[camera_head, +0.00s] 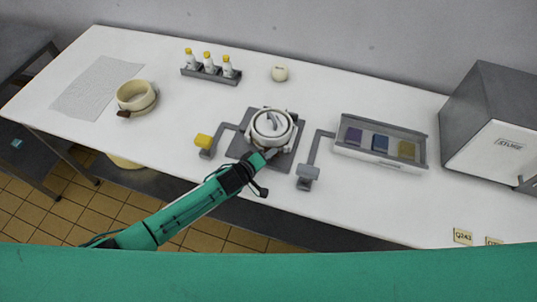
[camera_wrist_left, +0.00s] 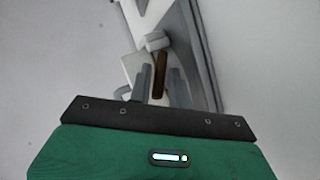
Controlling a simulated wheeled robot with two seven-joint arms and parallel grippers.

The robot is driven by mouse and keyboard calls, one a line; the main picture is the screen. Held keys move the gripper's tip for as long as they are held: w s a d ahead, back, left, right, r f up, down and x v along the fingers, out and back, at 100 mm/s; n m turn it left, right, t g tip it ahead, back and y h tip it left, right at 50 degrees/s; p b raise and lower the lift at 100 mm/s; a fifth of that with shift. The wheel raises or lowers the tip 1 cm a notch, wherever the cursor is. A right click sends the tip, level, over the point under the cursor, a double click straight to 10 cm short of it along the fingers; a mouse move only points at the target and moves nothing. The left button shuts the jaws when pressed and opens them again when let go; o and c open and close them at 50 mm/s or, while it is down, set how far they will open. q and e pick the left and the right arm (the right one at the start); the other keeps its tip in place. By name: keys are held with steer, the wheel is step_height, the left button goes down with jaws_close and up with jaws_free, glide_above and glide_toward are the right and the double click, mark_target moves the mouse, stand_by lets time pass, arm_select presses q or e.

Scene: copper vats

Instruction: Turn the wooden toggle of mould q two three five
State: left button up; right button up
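A round cream mould (camera_head: 272,127) with a grey handle on its lid stands on a dark grey plate in the middle of the bench. Its label cannot be read. My left gripper (camera_head: 270,154) is at the mould's front side. In the left wrist view, a brown wooden toggle (camera_wrist_left: 160,76) stands between the fingers of my left gripper (camera_wrist_left: 159,83). A gap shows beside the toggle, so the fingers look open around it. In the head view the toggle is hidden by the gripper. My right gripper is not in view.
Another cream pot (camera_head: 136,96) with a brown toggle stands at left beside a pale sheet (camera_head: 97,87).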

arm_select(q)
jaws_close()
